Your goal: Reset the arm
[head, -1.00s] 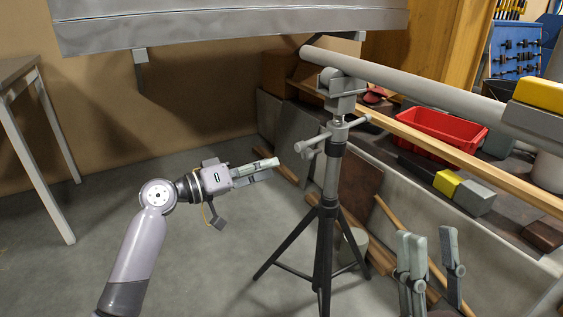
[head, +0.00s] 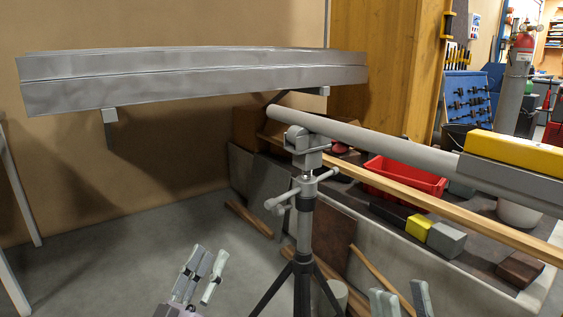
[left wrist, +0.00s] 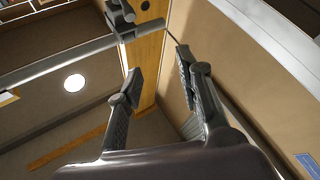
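My left gripper (head: 207,264) is at the lower middle-left of the head view, pointing upward, left of the tripod stand. Its fingers are apart with nothing between them; the left wrist view also shows the spread, empty fingers (left wrist: 160,75). My right gripper (head: 402,290) shows only its fingertips at the bottom edge, right of the stand. Those fingers are apart and look empty. The rest of both arms is mostly out of the picture.
A tripod stand (head: 304,215) supports a long grey pipe (head: 360,138). A grey metal shelf (head: 190,80) is on the wall. A red bin (head: 405,178) and several blocks lie on the right bench. Floor (head: 120,265) left of the stand is clear.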

